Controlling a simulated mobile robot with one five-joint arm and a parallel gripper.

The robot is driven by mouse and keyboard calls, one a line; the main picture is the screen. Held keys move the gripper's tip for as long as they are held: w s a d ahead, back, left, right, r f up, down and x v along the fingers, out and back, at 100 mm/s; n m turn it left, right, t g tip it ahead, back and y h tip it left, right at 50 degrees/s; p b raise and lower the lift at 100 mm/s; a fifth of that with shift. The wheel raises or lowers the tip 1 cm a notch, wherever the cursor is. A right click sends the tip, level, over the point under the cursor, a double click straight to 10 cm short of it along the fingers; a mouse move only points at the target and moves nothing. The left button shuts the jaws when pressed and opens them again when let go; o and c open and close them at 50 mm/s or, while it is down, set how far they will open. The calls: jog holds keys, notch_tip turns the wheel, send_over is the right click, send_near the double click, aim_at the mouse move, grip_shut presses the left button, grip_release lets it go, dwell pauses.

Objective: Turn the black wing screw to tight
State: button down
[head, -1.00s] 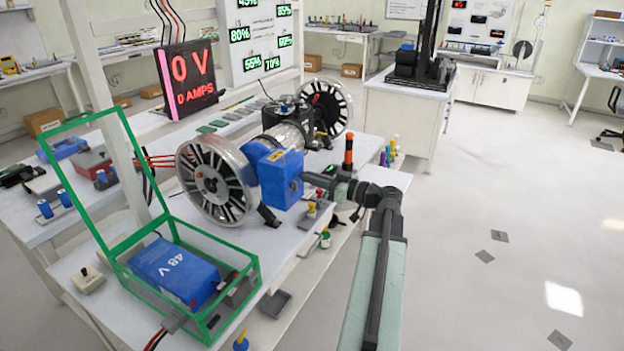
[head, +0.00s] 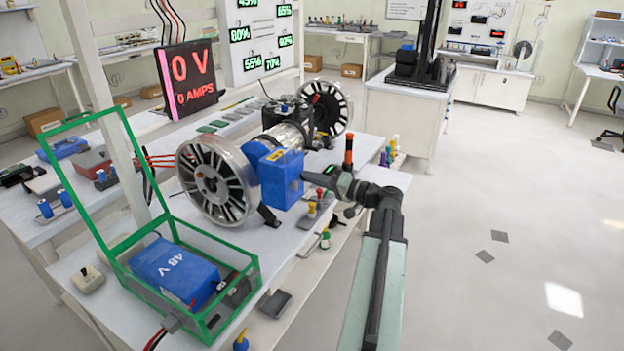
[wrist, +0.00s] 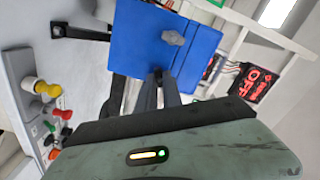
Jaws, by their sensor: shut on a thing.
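The blue box (head: 281,180) is mounted beside the clear-rimmed spoked wheel (head: 213,182). My gripper (head: 309,179) reaches to the box's right face. In the wrist view, the gripper's dark fingers (wrist: 158,84) point at the lower part of the blue box (wrist: 138,45) and are close together, shut on a small dark thing at the box's face. It appears to be the black wing screw, mostly hidden by the fingers, so its angle cannot be told. A grey winged knob (wrist: 173,38) sits on the box above the fingertips, apart from them.
A green-framed case (head: 255,275) with a blue 48 V battery (head: 174,272) stands in front on the bench. Coloured-handled tools stand along the bench's right edge, near my arm, including an orange-topped one (head: 348,150). Open floor lies to the right.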

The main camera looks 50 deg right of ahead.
jog(key=m, duration=2.4)
jog(key=shift+a+f, duration=0.15)
jog(key=shift+f, duration=0.15)
jog(key=c, duration=1.5)
grip_release()
jog(key=shift+s, duration=0.1)
jog(key=v, duration=0.7)
jog(key=shift+s, duration=0.35)
